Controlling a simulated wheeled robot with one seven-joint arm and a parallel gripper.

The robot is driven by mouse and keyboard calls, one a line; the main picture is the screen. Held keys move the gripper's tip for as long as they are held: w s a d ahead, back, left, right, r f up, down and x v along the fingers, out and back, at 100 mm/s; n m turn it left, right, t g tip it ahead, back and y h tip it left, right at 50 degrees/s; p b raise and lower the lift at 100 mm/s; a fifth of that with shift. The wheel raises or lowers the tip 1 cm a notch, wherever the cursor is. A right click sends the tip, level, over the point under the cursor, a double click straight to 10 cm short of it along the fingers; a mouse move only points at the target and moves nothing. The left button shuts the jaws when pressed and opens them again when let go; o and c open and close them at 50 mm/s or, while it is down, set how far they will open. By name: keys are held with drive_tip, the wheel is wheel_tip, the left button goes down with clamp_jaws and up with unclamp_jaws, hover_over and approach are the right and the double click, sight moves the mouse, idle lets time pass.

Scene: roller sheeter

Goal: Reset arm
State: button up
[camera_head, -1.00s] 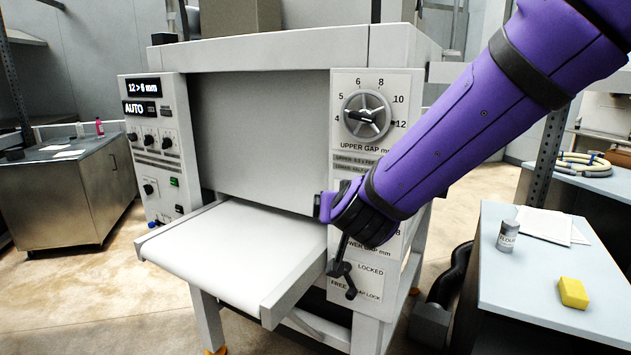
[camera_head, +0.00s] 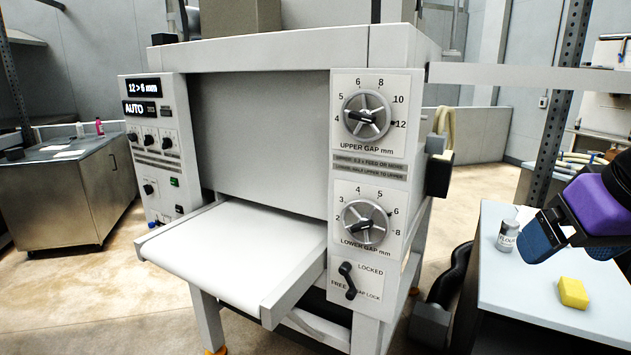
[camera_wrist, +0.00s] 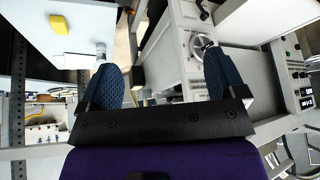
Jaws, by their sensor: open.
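My gripper (camera_head: 566,234) is at the right of the head view, above the side table and beside the flour shaker. Its two blue fingers stand apart with nothing between them; they also show in the wrist view (camera_wrist: 164,85). The roller sheeter (camera_head: 262,135) fills the middle of the head view. Its upper gap dial (camera_head: 366,115) and lower gap dial (camera_head: 364,222) are both unobstructed. The black gap lock lever (camera_head: 347,281) is tilted, between the LOCKED and FREE labels. My gripper is apart from the sheeter.
The side table (camera_head: 500,296) holds a flour shaker (camera_head: 507,237) and a yellow block (camera_head: 573,293). A white feed table (camera_head: 235,250) juts from the sheeter's front. A steel cabinet (camera_head: 65,195) stands at the left. Open floor lies between the cabinet and the sheeter.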

drive_tip(key=shift+s+d+f+g+h, duration=0.15)
drive_tip(key=shift+s+d, duration=0.2)
drive_tip(key=shift+s, duration=0.2)
drive_tip(key=shift+s+d+g+h, duration=0.15)
drive_tip(key=shift+s+d, duration=0.2)
drive_tip(key=shift+s, duration=0.15)
